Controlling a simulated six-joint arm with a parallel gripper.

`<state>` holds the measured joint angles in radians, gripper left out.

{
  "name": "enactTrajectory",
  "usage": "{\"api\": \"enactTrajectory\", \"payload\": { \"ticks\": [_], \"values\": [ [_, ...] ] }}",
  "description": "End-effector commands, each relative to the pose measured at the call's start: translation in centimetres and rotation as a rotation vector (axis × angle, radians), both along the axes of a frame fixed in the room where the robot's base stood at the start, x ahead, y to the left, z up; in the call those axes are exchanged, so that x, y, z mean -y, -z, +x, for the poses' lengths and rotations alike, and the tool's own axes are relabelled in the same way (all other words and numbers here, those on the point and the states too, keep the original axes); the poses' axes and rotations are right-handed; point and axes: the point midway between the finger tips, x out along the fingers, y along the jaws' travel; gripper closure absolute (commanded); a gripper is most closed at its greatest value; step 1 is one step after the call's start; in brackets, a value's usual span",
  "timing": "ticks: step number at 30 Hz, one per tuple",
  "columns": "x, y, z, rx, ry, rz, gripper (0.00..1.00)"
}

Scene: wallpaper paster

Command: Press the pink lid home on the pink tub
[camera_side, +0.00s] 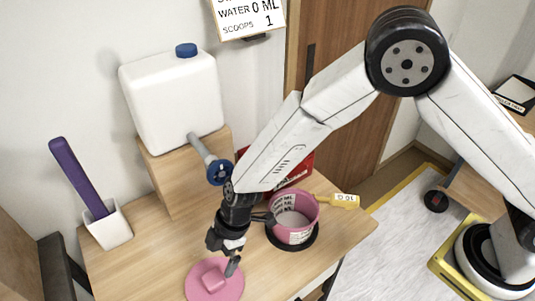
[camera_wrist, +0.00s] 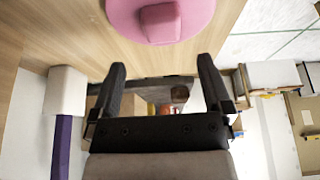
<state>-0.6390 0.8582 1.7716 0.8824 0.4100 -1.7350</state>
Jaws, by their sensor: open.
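The pink lid (camera_side: 214,283) lies flat on the wooden table at the bottom of the side view, with its block-shaped knob upward. It also shows at the top of the wrist view (camera_wrist: 193,14). My gripper (camera_side: 234,267) points down close by the knob in the side view. In the wrist view my gripper (camera_wrist: 162,66) is open and empty, with the knob ahead of its fingertips. Whether a finger touches the lid I cannot tell. The pink tub (camera_side: 294,233) stands upright and uncovered on a round black base, right of my gripper, with pale contents inside.
A white jug (camera_side: 172,100) with a blue cap stands on a wooden block (camera_side: 176,184), its blue-handled tap (camera_side: 219,172) close to my arm. A white holder (camera_side: 106,228) with a purple-handled tool stands at left. Table between lid and holder is clear.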

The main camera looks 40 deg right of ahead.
Motion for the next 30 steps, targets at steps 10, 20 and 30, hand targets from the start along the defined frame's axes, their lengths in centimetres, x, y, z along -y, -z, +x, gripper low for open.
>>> {"api": "enactTrajectory", "payload": {
  "ticks": [10,20,30],
  "values": [
    [-0.8,2.0,0.0,-0.001,0.002,0.0,0.0],
    [-1.0,2.5,-0.1,-0.001,0.001,-0.001,0.0],
    [-2.3,5.4,-0.3,-0.001,0.001,-0.002,0.0]
  ]
}}
